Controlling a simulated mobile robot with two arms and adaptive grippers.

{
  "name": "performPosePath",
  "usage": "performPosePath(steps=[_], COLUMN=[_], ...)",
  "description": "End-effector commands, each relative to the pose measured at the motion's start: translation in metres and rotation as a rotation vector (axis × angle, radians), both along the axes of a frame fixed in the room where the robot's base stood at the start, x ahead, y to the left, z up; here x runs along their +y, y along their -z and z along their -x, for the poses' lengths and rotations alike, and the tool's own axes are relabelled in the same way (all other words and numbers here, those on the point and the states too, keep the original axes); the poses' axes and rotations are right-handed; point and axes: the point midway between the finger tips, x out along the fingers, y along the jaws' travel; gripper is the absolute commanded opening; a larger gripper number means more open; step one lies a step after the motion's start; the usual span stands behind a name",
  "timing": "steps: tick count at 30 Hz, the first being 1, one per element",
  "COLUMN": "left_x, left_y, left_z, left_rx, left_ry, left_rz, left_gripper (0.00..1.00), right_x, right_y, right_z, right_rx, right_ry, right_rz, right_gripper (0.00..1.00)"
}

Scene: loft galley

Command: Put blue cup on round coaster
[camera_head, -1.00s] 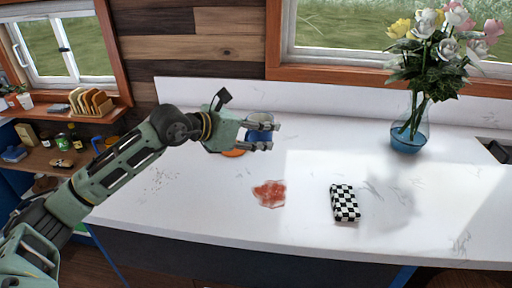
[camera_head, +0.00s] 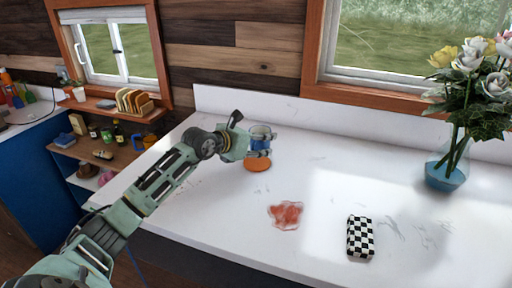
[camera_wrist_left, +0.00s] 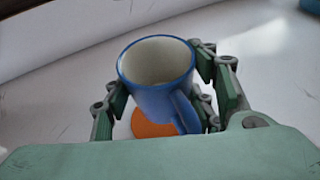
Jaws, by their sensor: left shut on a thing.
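The blue cup (camera_head: 261,133), with a pale inside, is upright between the fingers of my left gripper (camera_head: 263,153). In the left wrist view the gripper (camera_wrist_left: 168,98) is shut around the cup (camera_wrist_left: 158,88), whose handle points toward the camera. The round orange coaster (camera_head: 257,166) lies on the white counter just below the cup in the head view. In the wrist view part of the coaster (camera_wrist_left: 150,129) shows past the cup's lower side; the rest is hidden. I cannot tell how high the cup's base is above it. My right gripper is not in view.
A red stain (camera_head: 286,214) and a black-and-white checkered block (camera_head: 360,238) are on the counter (camera_head: 320,180) nearer the front. A vase of flowers (camera_head: 446,172) stands at the right. Shelves with bread (camera_head: 134,101) and jars are at the left. The counter around the coaster is clear.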

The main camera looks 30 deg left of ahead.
Motion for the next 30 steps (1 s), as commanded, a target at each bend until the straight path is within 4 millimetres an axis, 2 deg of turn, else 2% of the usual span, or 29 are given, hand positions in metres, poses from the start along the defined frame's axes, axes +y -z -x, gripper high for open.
performPosePath(steps=[4,15,26,27,30], left_x=[0.014,0.015,0.015,0.015,0.015], left_y=[0.007,0.047,0.052,0.053,0.052], left_z=[-0.004,-0.004,-0.004,-0.004,-0.004], left_rx=[-0.003,-0.003,-0.004,-0.002,-0.002], left_ry=[0.0,0.001,0.001,0.001,0.001], left_rz=[0.0,0.002,0.0,0.0,0.0], left_gripper=[0.2,0.2,0.2,0.54,0.62], right_x=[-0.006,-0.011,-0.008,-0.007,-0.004], right_y=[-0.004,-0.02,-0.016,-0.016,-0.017], right_z=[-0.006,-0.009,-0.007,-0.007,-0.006], right_rx=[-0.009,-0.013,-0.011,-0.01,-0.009], right_ry=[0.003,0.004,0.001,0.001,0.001], right_rz=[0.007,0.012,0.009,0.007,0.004], right_gripper=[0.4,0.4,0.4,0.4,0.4])
